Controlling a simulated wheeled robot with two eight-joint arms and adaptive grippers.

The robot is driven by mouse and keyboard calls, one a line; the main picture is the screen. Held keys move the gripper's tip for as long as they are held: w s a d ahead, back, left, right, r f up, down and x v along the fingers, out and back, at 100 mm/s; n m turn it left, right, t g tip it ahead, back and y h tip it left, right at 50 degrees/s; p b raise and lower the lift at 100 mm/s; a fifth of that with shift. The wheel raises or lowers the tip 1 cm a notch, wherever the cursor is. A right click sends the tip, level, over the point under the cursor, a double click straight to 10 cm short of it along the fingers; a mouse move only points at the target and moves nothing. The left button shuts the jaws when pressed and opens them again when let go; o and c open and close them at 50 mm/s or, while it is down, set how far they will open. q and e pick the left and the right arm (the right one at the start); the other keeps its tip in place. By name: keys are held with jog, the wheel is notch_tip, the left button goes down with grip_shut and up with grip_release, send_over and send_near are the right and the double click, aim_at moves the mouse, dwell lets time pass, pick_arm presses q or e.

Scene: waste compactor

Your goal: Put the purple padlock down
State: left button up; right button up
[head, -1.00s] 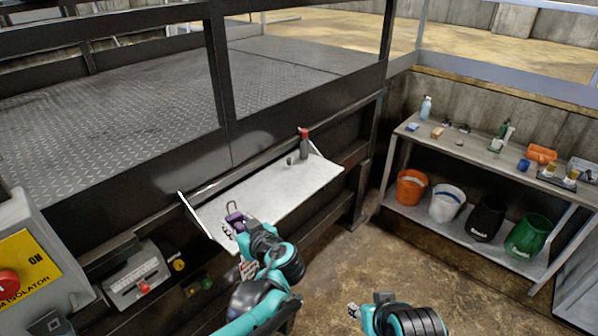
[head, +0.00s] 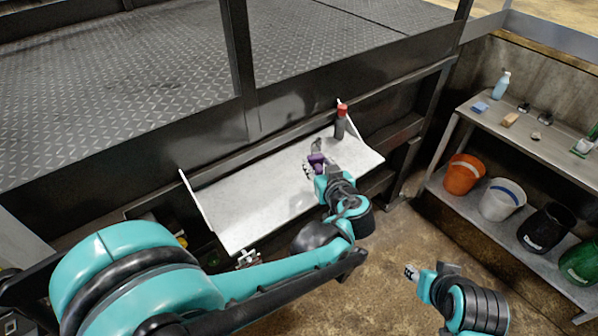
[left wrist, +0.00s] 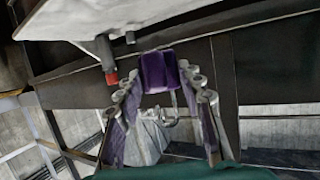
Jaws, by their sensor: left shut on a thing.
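The purple padlock (head: 316,160) is at the tip of my left gripper (head: 313,168), over the white fold-down shelf (head: 255,205) in the head view. In the left wrist view the padlock (left wrist: 158,72) sits between the fingers of my left gripper (left wrist: 160,85), which is shut on it. Its shackle shows there. I cannot tell whether the padlock touches the shelf. My right gripper (head: 411,272) is at the lower right in the head view, over the floor, too small to tell its state.
A dark bottle with a red cap (head: 341,122) stands at the shelf's right end; it also shows in the left wrist view (left wrist: 107,60). The shelf's left part is clear. A bench (head: 540,140) with small items stands at right, with buckets beneath, including an orange one (head: 463,175).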

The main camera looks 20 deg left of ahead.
pick_arm(q)
jog(key=b, duration=0.2)
send_over(296, 181)
jog(key=f, duration=0.4)
jog(key=shift+s+d+f, duration=0.1)
jog(key=shift+d+f, duration=0.2)
jog(key=shift+a+f, duration=0.25)
jog(key=shift+a, duration=0.15)
jog(key=shift+w+f+b, duration=0.2)
jog(key=shift+f+b, duration=0.55)
jog(key=shift+f, duration=1.2)
jog(key=shift+f, duration=0.1)
jog(key=o, duration=1)
